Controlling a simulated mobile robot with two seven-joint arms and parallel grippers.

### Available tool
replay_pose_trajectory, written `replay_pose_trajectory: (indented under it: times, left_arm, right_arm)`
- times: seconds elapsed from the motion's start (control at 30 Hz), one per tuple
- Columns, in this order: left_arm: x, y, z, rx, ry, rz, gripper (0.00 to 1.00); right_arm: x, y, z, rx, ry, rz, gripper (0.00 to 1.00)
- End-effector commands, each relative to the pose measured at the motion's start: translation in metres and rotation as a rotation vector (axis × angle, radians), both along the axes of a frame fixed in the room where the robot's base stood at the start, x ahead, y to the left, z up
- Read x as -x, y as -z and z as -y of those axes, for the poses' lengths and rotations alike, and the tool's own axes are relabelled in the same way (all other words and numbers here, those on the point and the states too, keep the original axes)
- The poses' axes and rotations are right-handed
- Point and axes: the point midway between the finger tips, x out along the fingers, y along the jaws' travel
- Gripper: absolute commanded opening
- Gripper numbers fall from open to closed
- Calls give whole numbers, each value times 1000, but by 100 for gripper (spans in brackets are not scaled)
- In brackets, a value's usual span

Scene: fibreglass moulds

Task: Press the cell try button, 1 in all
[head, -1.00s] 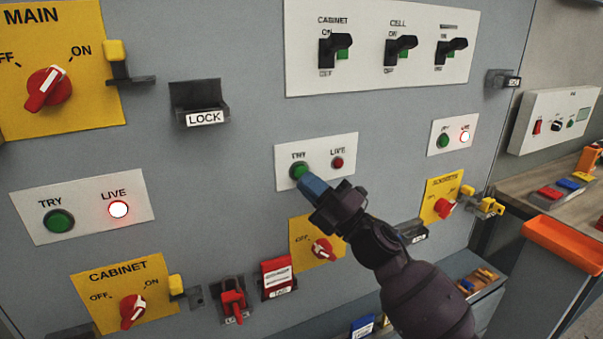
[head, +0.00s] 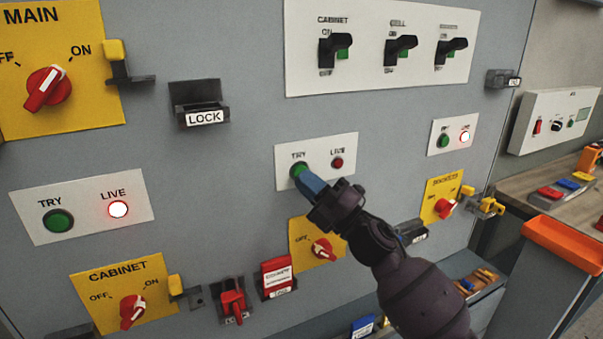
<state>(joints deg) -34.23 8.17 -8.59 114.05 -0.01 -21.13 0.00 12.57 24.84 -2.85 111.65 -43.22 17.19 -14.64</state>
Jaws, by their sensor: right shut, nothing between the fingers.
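The cell try button is a green round button (head: 297,169) on a small white plate (head: 318,146) in the middle of the grey panel. Its plate also carries a dark red LIVE lamp (head: 337,163), which is not lit. My right gripper (head: 308,182) is shut and empty, with its blue fingertips at the lower right edge of the green button and covering part of it. I cannot tell whether the tips touch the button or stand just in front of it. My left gripper is not in view.
Below is a yellow plate with a red switch (head: 322,249), partly behind my gripper. Other TRY plates stand left (head: 83,205) and right (head: 453,134), their LIVE lamps lit. A LOCK holder (head: 203,114) juts out at upper left. An orange-topped bin (head: 563,243) stands at right.

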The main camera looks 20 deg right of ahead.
Motion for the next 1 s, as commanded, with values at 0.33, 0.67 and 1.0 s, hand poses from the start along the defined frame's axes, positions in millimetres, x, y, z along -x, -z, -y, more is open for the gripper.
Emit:
replay_pose_trajectory:
  times: [0.33, 0.67, 1.0]
  left_arm:
    - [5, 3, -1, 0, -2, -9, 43]
    - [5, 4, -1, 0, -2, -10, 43]
    - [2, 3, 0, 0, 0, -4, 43]
  right_arm:
    - [-3, 0, 0, 0, 0, 0, 0]
    - [-6, 0, 0, 0, 0, 0, 0]
    - [-8, 0, 0, 1, 0, -1, 0]
